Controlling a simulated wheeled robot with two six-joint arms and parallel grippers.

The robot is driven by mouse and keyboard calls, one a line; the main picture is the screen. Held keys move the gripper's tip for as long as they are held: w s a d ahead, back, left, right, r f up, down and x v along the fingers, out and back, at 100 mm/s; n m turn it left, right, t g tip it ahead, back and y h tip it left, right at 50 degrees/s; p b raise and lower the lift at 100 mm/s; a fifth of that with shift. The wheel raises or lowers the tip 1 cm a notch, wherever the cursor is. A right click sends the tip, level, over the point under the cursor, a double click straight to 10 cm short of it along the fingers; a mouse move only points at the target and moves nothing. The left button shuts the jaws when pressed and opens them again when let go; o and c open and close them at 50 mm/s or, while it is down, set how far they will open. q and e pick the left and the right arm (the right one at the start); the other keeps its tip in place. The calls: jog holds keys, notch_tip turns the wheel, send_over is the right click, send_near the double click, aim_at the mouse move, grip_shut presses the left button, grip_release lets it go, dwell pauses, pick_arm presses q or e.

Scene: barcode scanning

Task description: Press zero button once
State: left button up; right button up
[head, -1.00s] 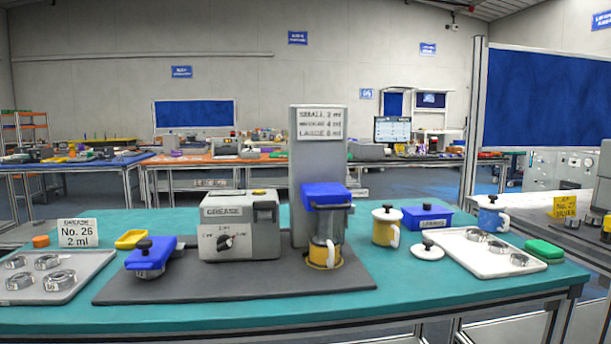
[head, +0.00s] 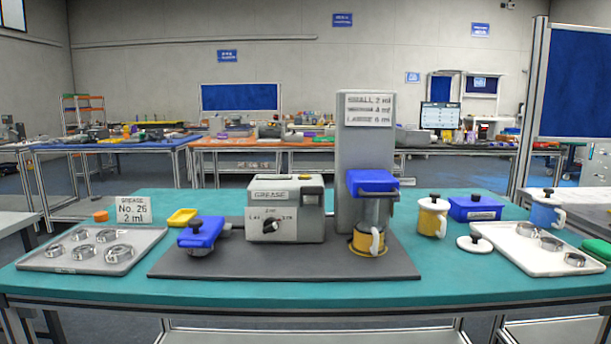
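No button marked zero can be made out in the head view. A grey box labelled GREASE (head: 285,215) stands on a dark mat (head: 290,262) and has a black dial on its front with small markings around it. Beside it on the right is a tall grey stand (head: 364,140) with a sign listing small, medium and large amounts. A blue-topped dispenser part (head: 372,183) sits on the stand above a yellow and white cup (head: 366,241). Neither of my grippers is in view.
A grey tray (head: 62,262) with several metal rings lies at the left, beside a No. 26 card (head: 133,212). A blue black-knobbed part (head: 200,234) lies on the mat. A white tray (head: 510,250) with rings lies right. The teal table's front strip (head: 300,291) is clear.

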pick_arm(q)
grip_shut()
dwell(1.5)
